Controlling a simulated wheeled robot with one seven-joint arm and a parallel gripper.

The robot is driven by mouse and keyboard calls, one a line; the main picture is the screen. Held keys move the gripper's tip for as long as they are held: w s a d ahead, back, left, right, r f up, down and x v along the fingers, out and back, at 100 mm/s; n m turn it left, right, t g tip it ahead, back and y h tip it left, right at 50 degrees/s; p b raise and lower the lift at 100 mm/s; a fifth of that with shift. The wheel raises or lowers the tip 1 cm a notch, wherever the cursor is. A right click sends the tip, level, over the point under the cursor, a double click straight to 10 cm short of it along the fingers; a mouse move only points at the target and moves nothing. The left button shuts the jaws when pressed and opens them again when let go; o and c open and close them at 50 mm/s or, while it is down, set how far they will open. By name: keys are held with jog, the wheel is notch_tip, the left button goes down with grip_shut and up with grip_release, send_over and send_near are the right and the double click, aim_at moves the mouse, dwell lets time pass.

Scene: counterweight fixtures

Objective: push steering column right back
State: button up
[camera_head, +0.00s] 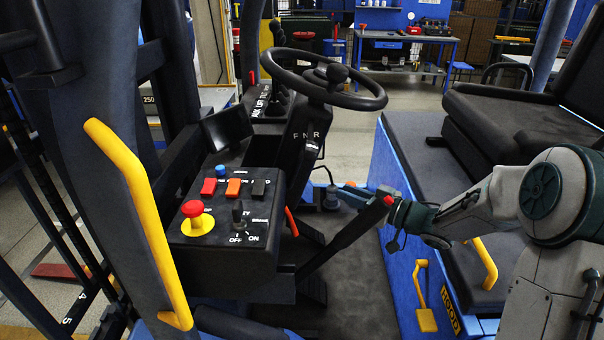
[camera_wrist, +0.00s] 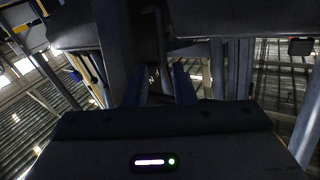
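The black steering wheel (camera_head: 372,103) sits on top of the dark steering column (camera_head: 308,128), which carries white letters F N R and leans in the middle of the head view. My gripper (camera_head: 338,190) comes in from the right, low and beside the column, partly hidden behind a black lever. In the wrist view, the two bluish fingers of my gripper (camera_wrist: 159,84) stand apart. White letters on the dark column (camera_wrist: 153,76) show between and beyond them. I cannot tell whether the fingers touch it.
The black lever with a red button (camera_head: 388,200) stands in front of my wrist. A control box (camera_head: 225,258) with coloured switches and a red stop knob is left of it. A yellow handrail (camera_head: 142,220) is at left. The black seat (camera_head: 520,120) fills the right.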

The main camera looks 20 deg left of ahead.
aim_at(302, 175)
jog(key=p+x, duration=0.3)
jog(key=x, duration=1)
jog(key=shift+w+a, duration=0.1)
jog(key=shift+a, duration=0.25)
grip_shut()
